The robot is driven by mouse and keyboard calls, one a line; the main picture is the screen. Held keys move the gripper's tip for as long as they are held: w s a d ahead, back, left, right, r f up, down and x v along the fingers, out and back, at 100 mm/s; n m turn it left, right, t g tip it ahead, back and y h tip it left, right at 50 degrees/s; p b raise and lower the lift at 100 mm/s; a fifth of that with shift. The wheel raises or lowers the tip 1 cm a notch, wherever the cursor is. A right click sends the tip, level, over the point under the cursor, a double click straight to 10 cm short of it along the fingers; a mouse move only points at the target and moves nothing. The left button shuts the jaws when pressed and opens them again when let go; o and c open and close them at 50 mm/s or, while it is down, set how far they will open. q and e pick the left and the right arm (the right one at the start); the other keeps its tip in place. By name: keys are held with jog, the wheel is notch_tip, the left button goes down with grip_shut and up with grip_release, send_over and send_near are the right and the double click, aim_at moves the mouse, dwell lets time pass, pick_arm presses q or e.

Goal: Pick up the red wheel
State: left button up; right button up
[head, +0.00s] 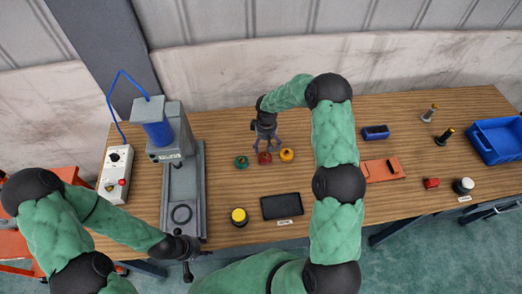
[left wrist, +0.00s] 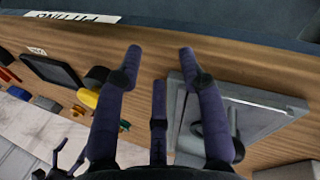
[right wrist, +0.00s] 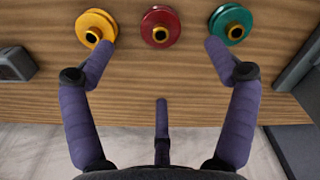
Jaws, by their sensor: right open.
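The red wheel (head: 265,158) lies on the wooden table between the green wheel (head: 241,162) and the yellow wheel (head: 287,155). My right gripper (head: 267,147) is open and just behind the red wheel. In the right wrist view the red wheel (right wrist: 160,27) lies beyond the open fingers (right wrist: 160,44), roughly centred between them. The yellow wheel (right wrist: 95,28) is by the left fingertip and the green wheel (right wrist: 231,24) by the right one. Nothing is between the fingers. My left gripper (left wrist: 161,52) is open and empty near the table's front edge, by the grey press.
The grey press (head: 181,190) and a control box (head: 116,170) stand at the left. A black tray (head: 282,206) and a yellow-topped knob (head: 239,216) lie in front of the wheels. An orange mat (head: 383,171) and a blue bin (head: 497,140) are at the right.

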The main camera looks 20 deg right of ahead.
aim_at(265, 154)
jog(key=shift+w+f, duration=0.5)
jog(key=shift+f, duration=0.4)
jog(key=f, duration=0.3)
jog(key=shift+s, duration=0.25)
jog(key=shift+w+f, duration=0.15)
jog(key=shift+f, duration=0.4)
jog(key=shift+f+p, duration=0.65)
jog(key=shift+f, duration=1.85)
pick_arm(q)
jog(key=shift+w+r, duration=0.35)
jog(key=shift+r, duration=0.3)
pick_arm(e)
jog(key=shift+r, duration=0.1)
grip_shut()
jog(key=shift+r, duration=0.1)
